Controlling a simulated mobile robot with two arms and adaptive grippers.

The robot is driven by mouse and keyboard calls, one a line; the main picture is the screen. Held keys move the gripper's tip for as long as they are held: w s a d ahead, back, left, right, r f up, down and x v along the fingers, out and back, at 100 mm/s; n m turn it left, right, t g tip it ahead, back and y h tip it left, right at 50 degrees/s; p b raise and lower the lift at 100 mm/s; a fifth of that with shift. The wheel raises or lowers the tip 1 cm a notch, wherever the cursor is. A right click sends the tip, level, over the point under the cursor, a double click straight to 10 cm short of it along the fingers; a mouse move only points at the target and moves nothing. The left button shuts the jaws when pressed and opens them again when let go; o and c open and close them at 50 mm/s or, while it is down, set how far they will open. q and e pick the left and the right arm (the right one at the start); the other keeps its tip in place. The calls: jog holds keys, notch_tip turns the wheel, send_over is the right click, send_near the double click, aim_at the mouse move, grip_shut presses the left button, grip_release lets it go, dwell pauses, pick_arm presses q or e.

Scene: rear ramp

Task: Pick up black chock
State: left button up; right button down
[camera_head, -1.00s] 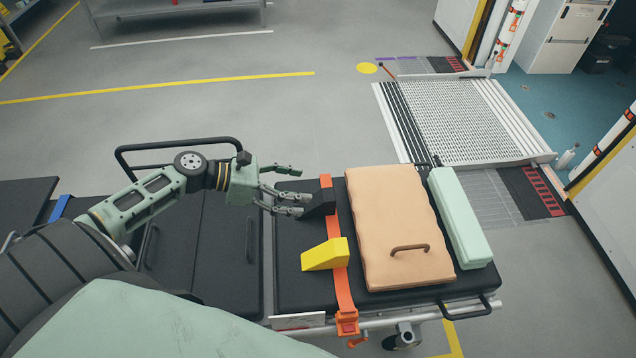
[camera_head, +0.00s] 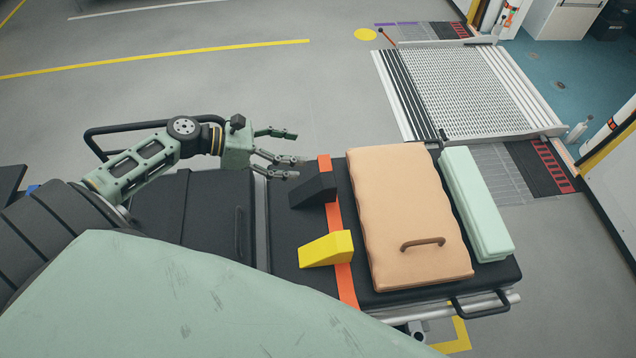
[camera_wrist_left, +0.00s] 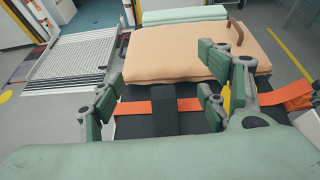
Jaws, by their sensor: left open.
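The black chock (camera_head: 313,190) is a dark wedge lying on the black stretcher pad, against the orange strap (camera_head: 334,220). In the left wrist view the black chock (camera_wrist_left: 165,124) shows between the open fingers, low in the middle. My left gripper (camera_head: 289,153) is open and empty, just behind and to the left of the black chock in the head view. Its fingers also show in the left wrist view (camera_wrist_left: 157,100). They look apart from the chock. My right gripper is not in view.
A yellow chock (camera_head: 327,249) lies in front of the black one. A tan padded case (camera_head: 405,215) with a handle and a pale green cushion (camera_head: 474,200) lie to the right. A ribbed metal ramp (camera_head: 465,90) stands beyond. Grey floor is open behind the stretcher.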

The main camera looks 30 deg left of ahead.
pick_arm(q)
jog(key=b, duration=1.4)
send_near(311, 186)
jog(key=x, duration=0.4)
jog(key=shift+w+d+r, duration=0.2)
jog(key=shift+d+r, duration=0.1)
jog(key=shift+d, duration=0.05)
jog(key=shift+f+x, duration=0.2)
jog(key=shift+x, duration=1.75)
jog(key=shift+f+x, duration=0.2)
jog(key=shift+x, duration=1.75)
jog(key=shift+s+a, duration=0.15)
jog(key=shift+c, duration=0.4)
grip_shut()
jog(key=shift+r, duration=0.1)
